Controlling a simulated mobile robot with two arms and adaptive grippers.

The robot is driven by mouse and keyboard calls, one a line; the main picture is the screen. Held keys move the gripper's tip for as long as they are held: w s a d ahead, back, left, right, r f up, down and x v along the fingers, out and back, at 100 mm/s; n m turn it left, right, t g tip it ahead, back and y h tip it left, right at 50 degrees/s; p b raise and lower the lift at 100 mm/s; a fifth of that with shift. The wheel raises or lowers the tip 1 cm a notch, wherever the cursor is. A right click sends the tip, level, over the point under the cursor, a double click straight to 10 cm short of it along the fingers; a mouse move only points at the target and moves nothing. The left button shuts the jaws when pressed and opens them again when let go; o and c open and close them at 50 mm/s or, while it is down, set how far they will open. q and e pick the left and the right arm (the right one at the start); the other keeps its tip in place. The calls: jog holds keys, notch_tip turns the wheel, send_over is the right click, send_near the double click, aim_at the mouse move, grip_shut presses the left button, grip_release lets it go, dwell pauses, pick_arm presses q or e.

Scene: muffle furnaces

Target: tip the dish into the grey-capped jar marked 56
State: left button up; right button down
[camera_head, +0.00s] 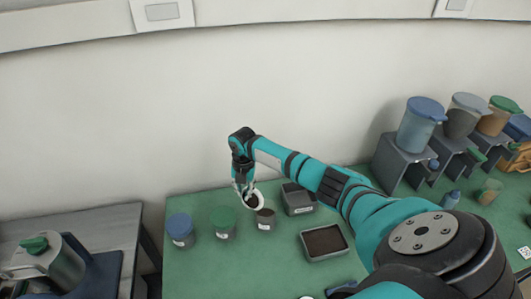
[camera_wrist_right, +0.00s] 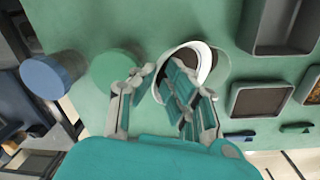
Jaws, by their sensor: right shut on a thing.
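My right gripper (camera_head: 243,193) is shut on a small white dish (camera_head: 258,203) with dark contents, held tilted above the green bench. In the right wrist view the gripper (camera_wrist_right: 156,76) covers part of the dish (camera_wrist_right: 207,56). A small grey jar with a dark brownish top (camera_head: 265,220) stands just below and right of the dish. I cannot tell whether that top is a cap or an open mouth. A green-capped jar (camera_head: 223,222) and a blue-capped jar (camera_head: 180,230) stand to its left. Their labels are too small to read. My left gripper is not in view.
A grey tray of dark material (camera_head: 324,243) and a grey box-like tray (camera_head: 299,199) lie right of the jars. Dispensers with coloured lids (camera_head: 420,125) stand on grey stands at the right. Bare green bench (camera_head: 215,270) lies in front of the jars.

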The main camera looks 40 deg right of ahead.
jog(key=shift+s+d+r+t+y, duration=0.25)
jog(key=shift+r+t+y, duration=0.05)
jog(key=shift+r+t, duration=0.1)
jog(key=shift+s+d, duration=0.1)
jog(key=shift+s+d+r+t+y, duration=0.25)
jog(key=shift+s+r+t+y, duration=0.1)
jog(key=shift+t+y, duration=0.2)
jog(key=shift+w, duration=0.1)
jog(key=shift+a, duration=0.1)
